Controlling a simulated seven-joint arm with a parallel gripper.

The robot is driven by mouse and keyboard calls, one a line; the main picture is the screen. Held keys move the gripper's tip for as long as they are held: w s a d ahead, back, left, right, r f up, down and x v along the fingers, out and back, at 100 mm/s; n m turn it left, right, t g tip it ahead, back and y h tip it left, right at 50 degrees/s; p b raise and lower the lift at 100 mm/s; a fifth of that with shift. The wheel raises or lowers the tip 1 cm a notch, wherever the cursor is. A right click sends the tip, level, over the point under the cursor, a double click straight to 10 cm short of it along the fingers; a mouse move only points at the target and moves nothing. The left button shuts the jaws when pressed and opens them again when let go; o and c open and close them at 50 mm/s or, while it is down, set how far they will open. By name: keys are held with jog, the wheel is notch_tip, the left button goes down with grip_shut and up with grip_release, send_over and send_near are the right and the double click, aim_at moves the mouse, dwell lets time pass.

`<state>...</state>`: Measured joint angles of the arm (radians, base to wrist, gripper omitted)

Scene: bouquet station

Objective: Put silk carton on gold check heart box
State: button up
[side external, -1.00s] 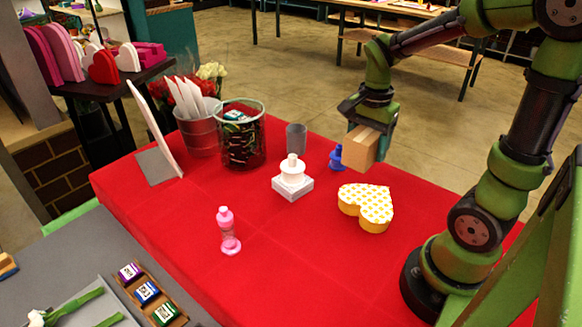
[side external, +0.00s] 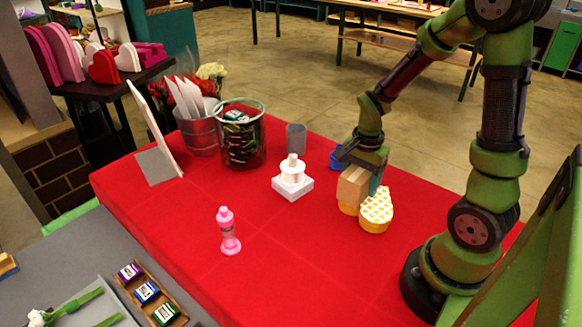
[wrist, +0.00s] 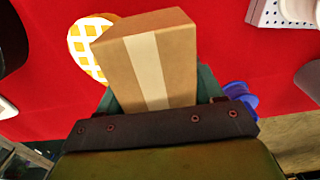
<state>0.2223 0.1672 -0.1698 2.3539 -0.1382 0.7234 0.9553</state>
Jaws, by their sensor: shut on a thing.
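The silk carton (side external: 353,187) is a tan cardboard box with a paler tape strip, seen clearly in the wrist view (wrist: 150,60). My gripper (side external: 366,170) is shut on it, with a finger on either side; the gripper also shows in the wrist view (wrist: 160,105). The gold check heart box (side external: 376,212) is a yellow heart with a white and yellow checked lid, lying on the red table. The carton is over or just in front of its left lobe and hides part of it. I cannot tell whether they touch. In the wrist view, one lobe (wrist: 88,40) shows left of the carton.
A white stand with a spool (side external: 292,178) is left of the carton. A blue object (side external: 335,158) is behind it, partly hidden by my gripper. The front middle is clear.

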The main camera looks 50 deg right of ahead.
jog(key=shift+f, duration=0.15)
jog(key=o, duration=1.2)
notch_tip(320, 180, up, 12)
jog(key=shift+r, duration=0.1)
jog(key=s+a+r+n+t+y, duration=0.1)
jog(key=a+r+n+t, duration=0.2)
jog(key=a+n, duration=0.4)
jog(key=s+a+r+n+t+y, duration=0.1)
jog(key=a+r+n+t, duration=0.3)
jog(key=a+n, duration=0.2)
jog(key=shift+s+a+r+n, duration=0.25)
jog(key=shift+a+n, duration=0.15)
jog(key=shift+n, duration=0.1)
